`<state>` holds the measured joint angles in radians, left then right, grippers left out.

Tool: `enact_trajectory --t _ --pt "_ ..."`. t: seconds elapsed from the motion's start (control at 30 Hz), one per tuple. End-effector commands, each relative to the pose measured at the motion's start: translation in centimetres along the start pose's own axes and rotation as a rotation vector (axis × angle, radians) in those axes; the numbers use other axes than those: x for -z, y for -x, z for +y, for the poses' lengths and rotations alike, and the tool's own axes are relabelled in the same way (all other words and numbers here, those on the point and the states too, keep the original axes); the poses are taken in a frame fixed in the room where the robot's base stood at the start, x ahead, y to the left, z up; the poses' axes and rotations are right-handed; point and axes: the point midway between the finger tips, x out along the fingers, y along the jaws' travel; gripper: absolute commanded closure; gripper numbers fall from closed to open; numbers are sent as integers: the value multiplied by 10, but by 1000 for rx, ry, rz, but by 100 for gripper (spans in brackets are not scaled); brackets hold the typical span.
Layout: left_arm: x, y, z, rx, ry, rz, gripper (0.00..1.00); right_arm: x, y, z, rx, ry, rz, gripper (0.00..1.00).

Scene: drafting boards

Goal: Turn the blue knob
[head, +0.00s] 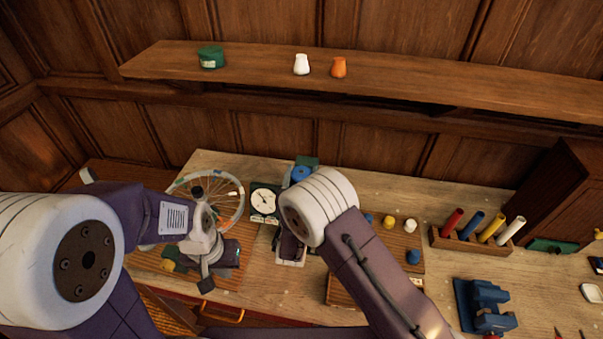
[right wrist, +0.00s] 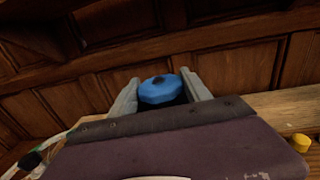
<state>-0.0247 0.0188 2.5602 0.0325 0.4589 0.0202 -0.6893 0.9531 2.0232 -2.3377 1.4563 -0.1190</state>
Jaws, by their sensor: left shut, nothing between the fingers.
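The blue knob (head: 300,173) stands at the back of the bench, right of a white dial. In the right wrist view the knob (right wrist: 158,92) shows between the two grey fingers of my right gripper (right wrist: 160,77). The fingers are apart, one on each side of the knob; I cannot tell if they touch it. My left gripper (head: 232,254) is low over the left of the bench, in front of a spoked wheel, well away from the knob. Its fingertips are hard to make out.
The dial (head: 264,200) and spoked wheel (head: 236,207) stand left of the knob. Small yellow, white and blue pieces lie on a wooden board (head: 385,245) to the right. A rack of coloured tubes (head: 470,241) and a blue block (head: 484,307) stand further right. A shelf (head: 400,83) runs above.

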Motion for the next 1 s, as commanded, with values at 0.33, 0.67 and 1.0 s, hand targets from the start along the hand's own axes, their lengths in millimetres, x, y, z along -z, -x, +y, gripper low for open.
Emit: enact_trajectory --t 0.33,0.67,1.0 --pt "-2 -16 0 0 0 0 100 5 0 2 55 -2 -4 84" --pt "-4 -43 -1 0 0 0 100 2 0 1 276 -3 0 84" --pt "-4 -41 -1 0 0 0 100 0 0 0 281 0 2 27"
